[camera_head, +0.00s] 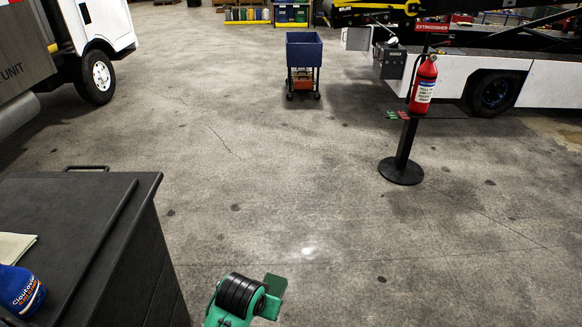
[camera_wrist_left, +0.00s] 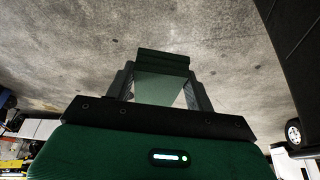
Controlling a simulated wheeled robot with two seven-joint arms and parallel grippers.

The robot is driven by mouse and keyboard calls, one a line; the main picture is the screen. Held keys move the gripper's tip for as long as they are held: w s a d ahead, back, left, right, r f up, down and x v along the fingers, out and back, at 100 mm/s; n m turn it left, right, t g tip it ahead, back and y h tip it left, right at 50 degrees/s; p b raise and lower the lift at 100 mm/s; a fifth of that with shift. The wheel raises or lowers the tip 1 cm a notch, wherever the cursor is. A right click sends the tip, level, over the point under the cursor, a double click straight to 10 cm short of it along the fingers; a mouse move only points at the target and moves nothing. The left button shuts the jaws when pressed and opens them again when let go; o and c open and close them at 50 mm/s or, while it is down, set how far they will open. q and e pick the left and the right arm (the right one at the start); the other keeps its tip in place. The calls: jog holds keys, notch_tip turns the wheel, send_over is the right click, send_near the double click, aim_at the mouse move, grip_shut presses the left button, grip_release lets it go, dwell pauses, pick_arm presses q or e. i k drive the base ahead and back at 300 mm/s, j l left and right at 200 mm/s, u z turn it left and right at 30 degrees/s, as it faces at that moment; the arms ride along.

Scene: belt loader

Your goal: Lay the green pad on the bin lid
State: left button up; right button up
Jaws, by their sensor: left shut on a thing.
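The green pad (camera_wrist_left: 163,88) is between the fingers of my left gripper (camera_wrist_left: 163,78) in the left wrist view. The gripper is shut on it, and the pad's far end sticks out past the fingertips. In the head view, part of my green arm shows at the bottom, right of the bin; I cannot clearly make out the fingers there. The dark grey bin's lid (camera_head: 65,205) is shut and flat at the lower left. The pad is apart from the lid, over the floor. My right gripper is not in view.
A cream cloth or paper (camera_head: 14,247) and a blue container (camera_head: 20,290) lie on a dark surface at the lower left. A red extinguisher (camera_head: 424,84) stands on a black post. A blue cart (camera_head: 304,50) stands farther back. The middle floor is clear.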

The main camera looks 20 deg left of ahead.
aim_at(86, 217)
jog(key=i+u, duration=0.3)
jog(key=i, duration=1.15)
jog(key=i+u, duration=0.3)
jog(key=u, duration=0.15)
jog(key=i+l+u, duration=0.2)
jog(key=u, duration=0.2)
jog(key=i+u, duration=0.1)
jog(key=u, duration=1.9)
